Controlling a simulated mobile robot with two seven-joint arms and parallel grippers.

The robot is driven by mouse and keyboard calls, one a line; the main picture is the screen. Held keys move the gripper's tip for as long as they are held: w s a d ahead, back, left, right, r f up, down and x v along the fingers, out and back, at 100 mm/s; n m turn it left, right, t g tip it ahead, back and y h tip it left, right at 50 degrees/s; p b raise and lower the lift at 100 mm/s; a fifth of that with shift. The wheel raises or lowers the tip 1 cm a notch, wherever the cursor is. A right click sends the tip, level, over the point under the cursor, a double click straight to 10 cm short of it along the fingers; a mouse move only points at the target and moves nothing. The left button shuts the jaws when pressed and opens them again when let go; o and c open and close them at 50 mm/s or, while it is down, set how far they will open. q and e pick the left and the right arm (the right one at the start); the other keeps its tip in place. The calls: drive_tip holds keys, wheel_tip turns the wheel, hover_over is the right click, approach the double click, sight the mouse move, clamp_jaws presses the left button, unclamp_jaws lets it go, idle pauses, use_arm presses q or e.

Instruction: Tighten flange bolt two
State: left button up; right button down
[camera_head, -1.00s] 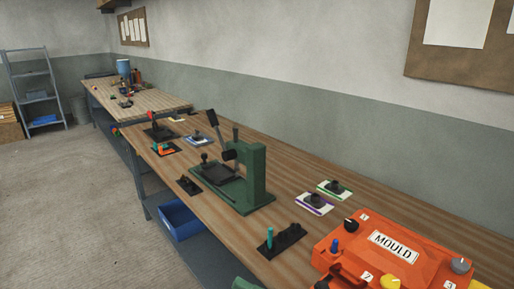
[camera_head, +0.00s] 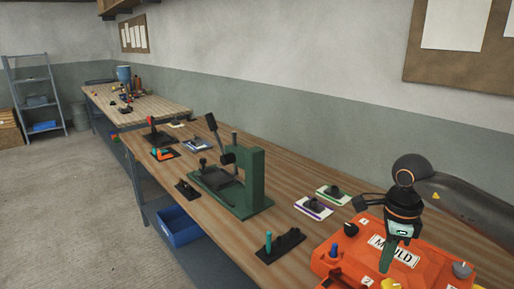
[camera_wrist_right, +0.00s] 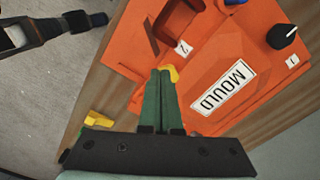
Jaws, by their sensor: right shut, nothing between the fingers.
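The orange mould (camera_head: 345,250) lies on the bench at the lower right, with a MOULD label and numbers on top. A yellow knob (camera_head: 390,284) sits by the number 2, at the lower picture edge. A black knob (camera_head: 359,231) is by number 1 and a grey knob (camera_head: 463,270) is at the right. My right gripper (camera_head: 385,270) is shut and empty, pointing down over the mould near the yellow knob. In the right wrist view its green fingers (camera_wrist_right: 164,75) partly hide the yellow knob (camera_wrist_right: 174,73); contact cannot be told. My left gripper is not identifiable.
A green press (camera_head: 250,180) stands left of the mould. A black holder with a teal peg (camera_head: 268,243) is in front of it. Two pads with black parts (camera_head: 314,207) lie behind. A blue bin (camera_head: 178,227) is below the bench. Bare wood lies between these.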

drive_tip(key=b, duration=0.5)
hover_over(376, 287)
drive_tip(key=s+a, duration=0.2)
drive_tip(key=s, duration=0.1)
wheel_tip(376, 287, down, 7)
drive_tip(key=shift+w+d+r, duration=0.1)
drive_tip(key=shift+d, duration=0.05)
drive_tip(key=shift+d, duration=0.4)
drive_tip(key=shift+w, duration=0.25)
drive_tip(key=shift+w+d+p, duration=0.25)
drive_tip(key=shift+w+p, duration=0.4)
drive_tip(key=shift+w, duration=0.05)
drive_tip(key=shift+w+d, duration=0.2)
drive_tip(key=shift+w, duration=0.05)
drive_tip(key=shift+w+d, duration=0.1)
idle(0.3)
drive_tip(key=shift+w, duration=0.1)
